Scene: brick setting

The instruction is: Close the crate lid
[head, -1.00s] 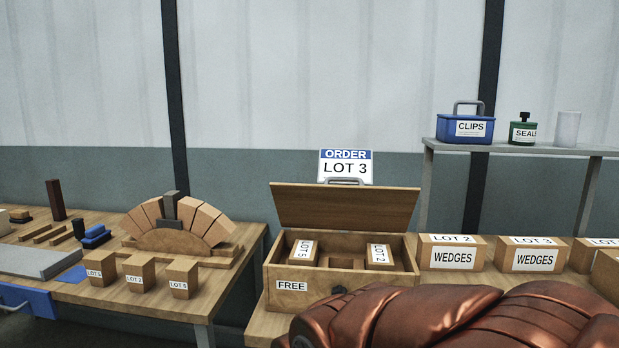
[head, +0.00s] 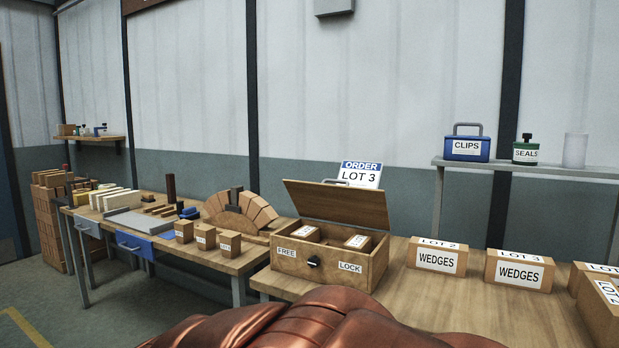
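The wooden crate (head: 330,270) stands on the right-hand bench in the head view. Its lid (head: 337,205) is open, tilted up and back from the rear edge. Two labelled blocks sit inside, a left block (head: 306,233) and a right block (head: 357,242); their full labels are too small to read. The crate's front carries a FREE label (head: 289,252), a dark knob (head: 313,262) and a LOCK label (head: 350,267). Copper-coloured links of my arm fill the bottom of the view. My gripper is not in view.
An order sign (head: 360,174) reading LOT 3 stands behind the lid. Wedge boxes, LOT 2 (head: 437,257) and LOT 3 (head: 519,271), stand right of the crate. A shelf (head: 540,169) is above them. The left bench (head: 232,266) carries a block arch. Bench top between crate and boxes is bare.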

